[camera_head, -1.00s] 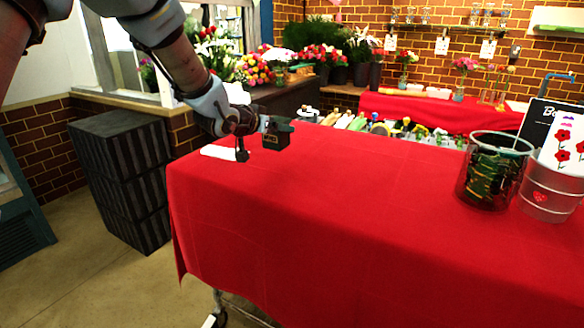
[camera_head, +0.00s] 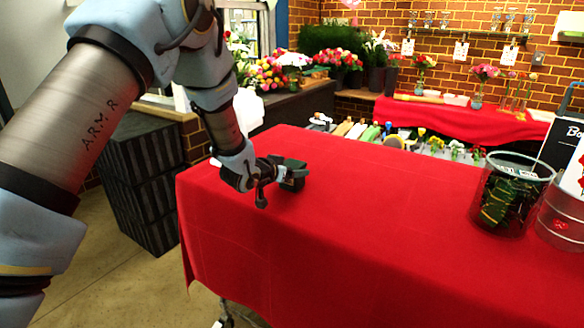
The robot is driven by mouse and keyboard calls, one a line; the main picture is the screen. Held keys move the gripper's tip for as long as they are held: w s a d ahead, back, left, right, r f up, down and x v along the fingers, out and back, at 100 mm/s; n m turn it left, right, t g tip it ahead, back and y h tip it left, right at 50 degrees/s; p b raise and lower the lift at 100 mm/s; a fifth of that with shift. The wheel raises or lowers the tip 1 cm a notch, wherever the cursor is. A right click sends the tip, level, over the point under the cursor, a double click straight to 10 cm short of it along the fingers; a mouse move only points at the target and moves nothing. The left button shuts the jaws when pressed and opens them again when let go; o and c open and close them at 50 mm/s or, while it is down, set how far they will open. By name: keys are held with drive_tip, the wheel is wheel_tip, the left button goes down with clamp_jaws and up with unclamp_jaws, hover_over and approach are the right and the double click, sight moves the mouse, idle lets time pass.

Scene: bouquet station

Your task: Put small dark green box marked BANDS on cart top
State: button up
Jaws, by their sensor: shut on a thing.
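My gripper (camera_head: 275,182) is shut on a small dark box (camera_head: 293,175) at the left part of the red-covered cart top (camera_head: 370,225). The box is at the gripper's far right end and looks nearly black. No marking on it can be read now. The box is at or just above the red cloth; I cannot tell whether it touches. My wrist and fingers hide part of its left side.
A glass container with dark green contents (camera_head: 508,192) and a metal bucket (camera_head: 563,217) stand at the right end. Several flower bunches and tools line the far side. Dark crates (camera_head: 140,185) stand on the floor at left. The cloth's middle is clear.

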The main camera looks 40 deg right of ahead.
drive_tip(key=shift+f, duration=0.2)
drive_tip(key=o, duration=1.3)
drive_tip(key=shift+r, duration=0.25)
drive_tip(key=b+v, duration=0.4)
drive_tip(key=v, duration=0.8)
drive_tip(key=shift+a+f, duration=0.1)
drive_tip(key=shift+f, duration=0.05)
